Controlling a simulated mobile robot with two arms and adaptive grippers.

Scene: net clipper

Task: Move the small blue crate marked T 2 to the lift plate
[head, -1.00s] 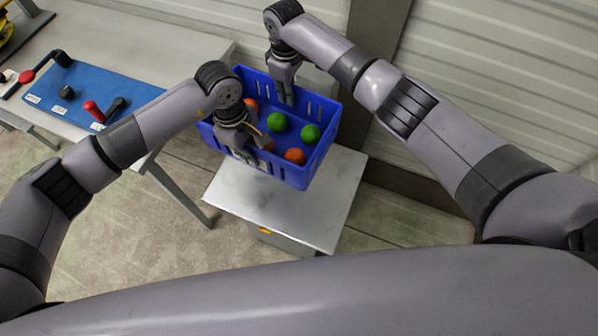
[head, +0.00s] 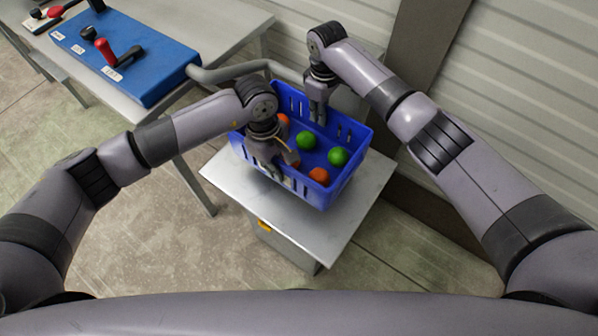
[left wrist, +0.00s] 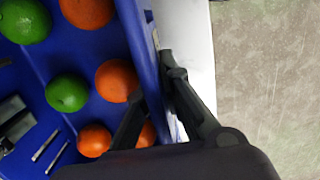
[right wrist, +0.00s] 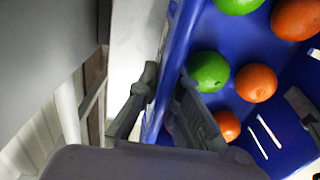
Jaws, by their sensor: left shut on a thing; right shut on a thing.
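The blue crate (head: 348,181) holds several green and orange fruits. It is over the metal lift plate (head: 229,178); I cannot tell whether it touches the plate. No T 2 mark is readable. My left gripper (head: 283,172) is shut on the crate's near-left wall, with one finger inside and one outside in the left wrist view (left wrist: 150,88). My right gripper (head: 317,116) is shut on the opposite, far wall; the right wrist view (right wrist: 168,78) shows that wall between its fingers. The crate hides the back of the plate.
A grey table (head: 226,28) stands at the upper left with a blue board (head: 135,55), a red-handled tool (head: 106,50) and other small items. A corrugated wall (head: 520,90) and a dark post (head: 425,45) stand behind and right. Floor (head: 110,215) is open at the left.

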